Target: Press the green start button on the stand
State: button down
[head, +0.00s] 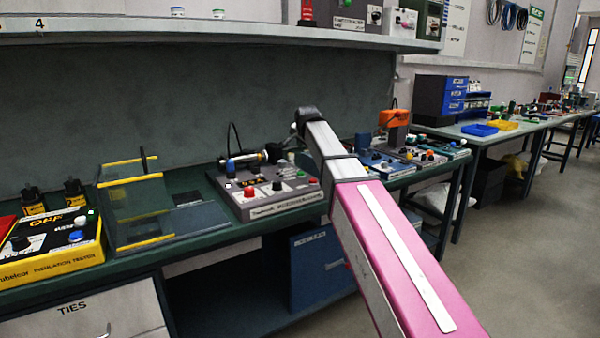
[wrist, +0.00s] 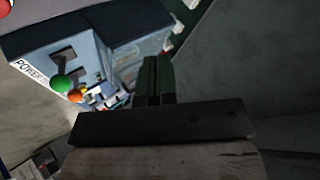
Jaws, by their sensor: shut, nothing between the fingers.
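In the wrist view a green round button (wrist: 61,84) stands out from a blue-grey box (wrist: 118,50) marked with lettering that starts "POWER". I cannot tell for sure that this is the start button on the stand. My gripper (wrist: 157,62) is shut and empty, its dark fingers to the right of the green button and apart from it in the picture. In the head view my pink and white arm reaches over the bench's front, and its dark end is near the grey control box (head: 285,203). The fingers are not clear there.
An orange button (wrist: 75,96) sits beside the green one, and a red one (wrist: 4,8) shows at the upper left corner. On the bench are a yellow insulation tester (head: 62,258), a hinged clear guard (head: 138,205) and an orange device (head: 395,118). A shelf (head: 200,32) overhangs the bench.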

aim_at(302, 172)
jog(key=shift+f, duration=0.1)
jog(key=shift+f, duration=4.35)
jog(key=shift+f, duration=0.15)
jog(key=shift+f, duration=0.3)
jog(key=shift+f, duration=0.55)
jog(key=shift+r, duration=1.05)
jog(key=shift+r, duration=0.1)
jog(key=shift+r, duration=2.4)
